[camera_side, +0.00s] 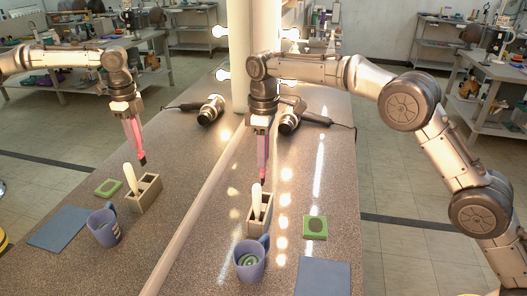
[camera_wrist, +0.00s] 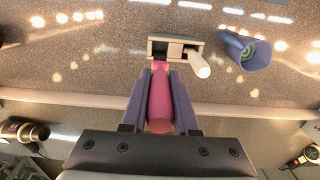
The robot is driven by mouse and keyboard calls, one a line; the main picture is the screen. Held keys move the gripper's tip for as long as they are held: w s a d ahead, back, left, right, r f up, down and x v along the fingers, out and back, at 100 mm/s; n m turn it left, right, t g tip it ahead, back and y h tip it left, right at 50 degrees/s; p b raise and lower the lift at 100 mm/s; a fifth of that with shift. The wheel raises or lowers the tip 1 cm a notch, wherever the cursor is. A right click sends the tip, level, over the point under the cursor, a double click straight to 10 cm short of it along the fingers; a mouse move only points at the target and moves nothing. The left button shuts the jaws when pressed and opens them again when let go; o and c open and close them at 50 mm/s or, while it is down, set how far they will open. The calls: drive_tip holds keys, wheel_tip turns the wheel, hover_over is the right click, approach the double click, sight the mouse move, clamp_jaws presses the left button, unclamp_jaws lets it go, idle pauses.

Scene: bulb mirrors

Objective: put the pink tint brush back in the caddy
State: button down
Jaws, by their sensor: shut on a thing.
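My gripper (camera_side: 263,158) is shut on the pink tint brush (camera_side: 263,145), which hangs upright with its dark tip down. In the wrist view the pink brush (camera_wrist: 158,98) lies between the two fingers of my gripper (camera_wrist: 160,73). The caddy (camera_side: 266,217), a grey-beige box, stands on the counter below the brush. The brush tip looks above the caddy and apart from it. In the wrist view the caddy (camera_wrist: 152,46) shows a dark open compartment on the left. A white-handled tool (camera_side: 256,196) leans in the other compartment, and it also shows in the wrist view (camera_wrist: 200,66).
A blue-purple mug (camera_side: 247,264) stands just in front of the caddy. A green square dish (camera_side: 315,228) and a blue mat (camera_side: 323,278) lie to the right. A hair dryer (camera_side: 290,116) lies behind. A mirror on the left repeats the scene.

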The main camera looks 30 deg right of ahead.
sight(263, 183)
drive_tip(key=shift+f, duration=4.85)
drive_tip(key=shift+c, duration=0.6)
unclamp_jaws()
drive_tip(key=shift+r, duration=0.1)
drive_tip(key=shift+r, duration=3.45)
